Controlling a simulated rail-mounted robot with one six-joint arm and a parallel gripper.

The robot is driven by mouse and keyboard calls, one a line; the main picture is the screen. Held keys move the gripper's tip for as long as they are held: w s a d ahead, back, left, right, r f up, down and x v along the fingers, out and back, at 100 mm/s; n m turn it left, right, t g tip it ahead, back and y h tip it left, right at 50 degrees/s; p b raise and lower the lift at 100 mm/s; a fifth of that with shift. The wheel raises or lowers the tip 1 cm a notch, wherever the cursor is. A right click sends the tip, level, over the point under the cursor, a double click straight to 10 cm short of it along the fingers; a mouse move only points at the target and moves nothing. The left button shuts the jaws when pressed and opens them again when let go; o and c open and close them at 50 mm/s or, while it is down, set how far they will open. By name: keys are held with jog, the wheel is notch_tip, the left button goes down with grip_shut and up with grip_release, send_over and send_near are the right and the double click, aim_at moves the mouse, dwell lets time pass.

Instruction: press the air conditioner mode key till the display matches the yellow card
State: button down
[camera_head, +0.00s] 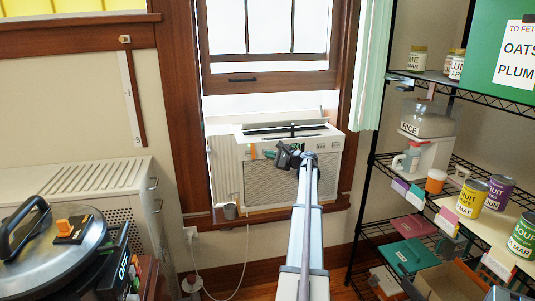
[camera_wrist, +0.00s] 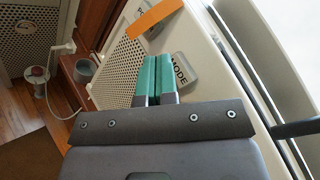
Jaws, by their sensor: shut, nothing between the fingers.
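The air conditioner (camera_head: 290,184) is a cream box with a grille, set in the window. Its MODE key (camera_wrist: 183,70), a grey key with dark lettering, shows in the wrist view just right of my fingertips. My gripper (camera_wrist: 152,62) is shut and empty, its two green fingers side by side, overlapping the panel beside the key. I cannot tell whether they touch it. In the head view my gripper (camera_head: 270,154) is in front of the unit's upper front.
An orange strip (camera_wrist: 155,18) lies over a second key left of MODE. A grey cup (camera_wrist: 84,70) stands below the unit. A wire shelf (camera_head: 455,165) with jars and cans stands right; a pressure cooker (camera_head: 55,258) and radiator cover (camera_head: 90,178) are left.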

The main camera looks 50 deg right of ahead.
jog(key=s+a, duration=0.1)
jog(key=s, duration=0.1)
jog(key=s+a, duration=0.2)
dwell(0.5)
jog(key=shift+w, duration=0.1)
dwell(0.5)
